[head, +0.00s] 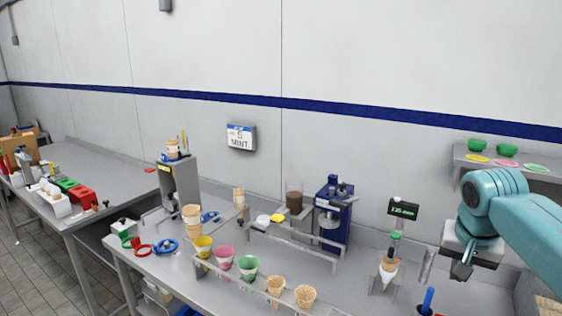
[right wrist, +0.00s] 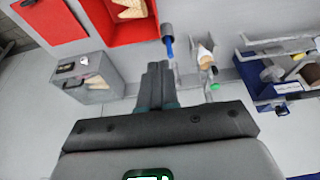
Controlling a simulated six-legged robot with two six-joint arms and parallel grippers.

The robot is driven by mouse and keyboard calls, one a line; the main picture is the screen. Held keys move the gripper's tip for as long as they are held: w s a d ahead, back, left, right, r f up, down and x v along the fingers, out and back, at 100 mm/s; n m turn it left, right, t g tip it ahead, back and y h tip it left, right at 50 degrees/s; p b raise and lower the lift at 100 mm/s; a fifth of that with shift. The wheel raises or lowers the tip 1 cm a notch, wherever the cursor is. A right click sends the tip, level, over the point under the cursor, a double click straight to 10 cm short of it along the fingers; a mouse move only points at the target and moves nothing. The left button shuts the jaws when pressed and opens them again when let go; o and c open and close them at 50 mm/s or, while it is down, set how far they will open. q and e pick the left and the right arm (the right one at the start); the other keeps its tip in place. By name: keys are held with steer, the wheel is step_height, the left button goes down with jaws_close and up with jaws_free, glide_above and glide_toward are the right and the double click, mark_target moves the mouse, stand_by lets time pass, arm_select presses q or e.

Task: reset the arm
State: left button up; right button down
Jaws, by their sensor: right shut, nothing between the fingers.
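My right arm, teal, comes in from the right edge of the head view. Its right gripper (head: 462,269) points down above the right part of the metal counter (head: 340,285). In the right wrist view the two dark fingers of the right gripper (right wrist: 160,66) lie together with nothing between them. The fingers are apart from the things on the counter. My left arm and gripper are not in the head view.
A cone (head: 387,271) stands in a holder left of my right gripper, near a blue-handled tool (head: 427,301). A red bin (right wrist: 115,22) and grey box (right wrist: 90,76) show in the right wrist view. A blue machine (head: 333,215) and several cones stand farther left.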

steer(key=w+a+f+n+y, duration=0.1)
steer(key=a+f, duration=0.2)
steer(key=f, duration=0.4)
steer(key=w+a+f+n+y, duration=0.1)
steer(key=w+a+f+n, duration=0.15)
steer(key=f, duration=0.45)
steer(key=s+a+f+g+y, duration=0.1)
steer(key=s+a+f, duration=0.35)
steer(key=f, duration=0.55)
steer(key=s+a+f+g+y, duration=0.1)
steer(key=s+a+f, duration=0.3)
steer(key=f, duration=0.5)
steer(key=s+a+f+y, duration=0.1)
steer(key=s+a+f, duration=0.3)
steer(key=s, duration=0.6)
steer(key=s+a+f+b, duration=0.1)
steer(key=s+a+f, duration=0.3)
steer(key=s+f, duration=0.5)
steer(key=shift+s+f+n+g+y, duration=0.25)
steer(key=shift+s+n+g+y, duration=0.2)
steer(key=shift+s, duration=0.6)
steer(key=shift+w+a, duration=0.1)
